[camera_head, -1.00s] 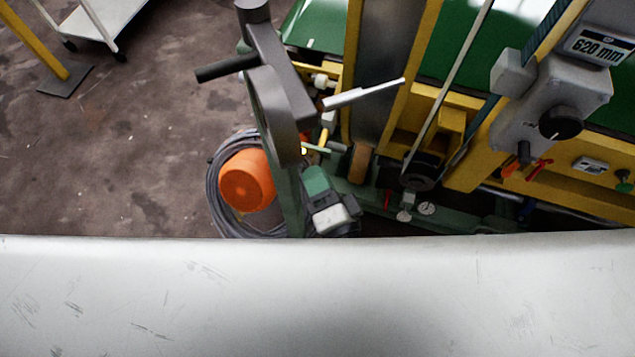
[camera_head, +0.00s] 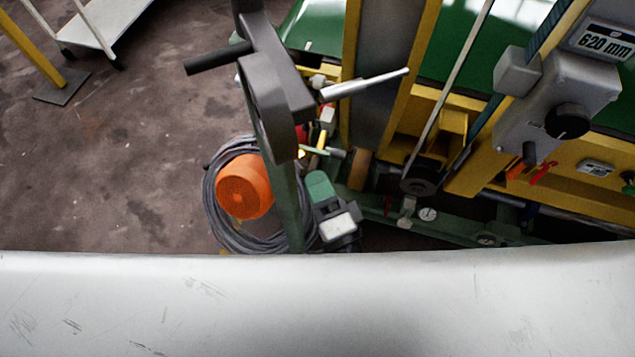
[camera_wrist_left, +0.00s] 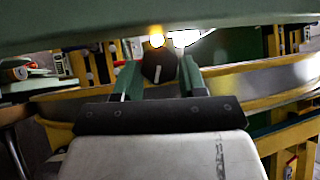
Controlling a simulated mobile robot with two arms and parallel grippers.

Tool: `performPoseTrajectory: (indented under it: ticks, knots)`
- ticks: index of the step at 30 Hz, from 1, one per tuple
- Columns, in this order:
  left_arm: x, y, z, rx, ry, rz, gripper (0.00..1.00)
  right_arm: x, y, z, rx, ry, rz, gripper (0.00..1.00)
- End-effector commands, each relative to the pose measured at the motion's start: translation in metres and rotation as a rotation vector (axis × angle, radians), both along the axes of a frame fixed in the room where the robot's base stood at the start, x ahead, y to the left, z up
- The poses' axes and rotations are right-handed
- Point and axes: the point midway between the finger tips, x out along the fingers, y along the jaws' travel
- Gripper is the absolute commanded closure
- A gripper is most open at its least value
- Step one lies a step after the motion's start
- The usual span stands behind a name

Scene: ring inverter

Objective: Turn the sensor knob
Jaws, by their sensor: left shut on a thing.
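In the left wrist view, a dark knob (camera_wrist_left: 158,68) with a pale line on its face sits between the green fingers of my left gripper (camera_wrist_left: 158,76). The gripper is shut on it, with the fingers at its left and right sides. A small yellow-white light shows just above the knob. I cannot clearly make out the gripper or this knob in the head view. There, another round black knob (camera_head: 567,120) sits on a grey box (camera_head: 545,105) under a display (camera_head: 601,42) reading 620 mm; no gripper is at it. My right gripper is not visible.
A grey crank assembly with a dark handle (camera_head: 217,58) stands on a green post. An orange object (camera_head: 245,187) lies within a coiled grey cable (camera_head: 218,225). Yellow framing (camera_head: 402,80) and a green conveyor (camera_head: 455,55) fill the right.

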Motion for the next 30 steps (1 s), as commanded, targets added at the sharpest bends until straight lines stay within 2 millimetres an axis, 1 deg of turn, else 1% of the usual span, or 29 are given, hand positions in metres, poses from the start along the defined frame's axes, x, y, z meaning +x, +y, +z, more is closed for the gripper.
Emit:
performPoseTrajectory:
  ticks: [2,3,4,12,16,20,27,30]
  knots:
    - [0.0,-0.001,0.0,0.0,0.001,-0.003,0.82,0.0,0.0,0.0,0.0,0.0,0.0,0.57]
    - [0.0,-0.001,0.0,0.0,0.001,-0.003,0.53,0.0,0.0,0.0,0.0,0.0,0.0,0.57]
    - [0.0,-0.001,0.0,0.0,0.001,-0.003,0.48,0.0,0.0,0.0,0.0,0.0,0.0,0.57]
    - [0.0,0.0,0.0,-0.001,0.001,-0.002,0.48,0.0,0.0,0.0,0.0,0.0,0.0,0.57]
    - [-0.008,-0.004,-0.004,-0.001,0.003,-0.002,0.48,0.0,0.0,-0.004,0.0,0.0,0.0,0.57]
    - [-0.028,-0.013,-0.011,-0.002,0.004,-0.004,0.48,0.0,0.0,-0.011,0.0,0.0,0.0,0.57]
    - [-0.071,-0.032,-0.022,-0.001,0.005,-0.004,0.48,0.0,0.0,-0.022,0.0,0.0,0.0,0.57]
    - [-0.084,-0.038,-0.025,0.0,0.002,-0.003,0.48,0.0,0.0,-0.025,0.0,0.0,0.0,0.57]
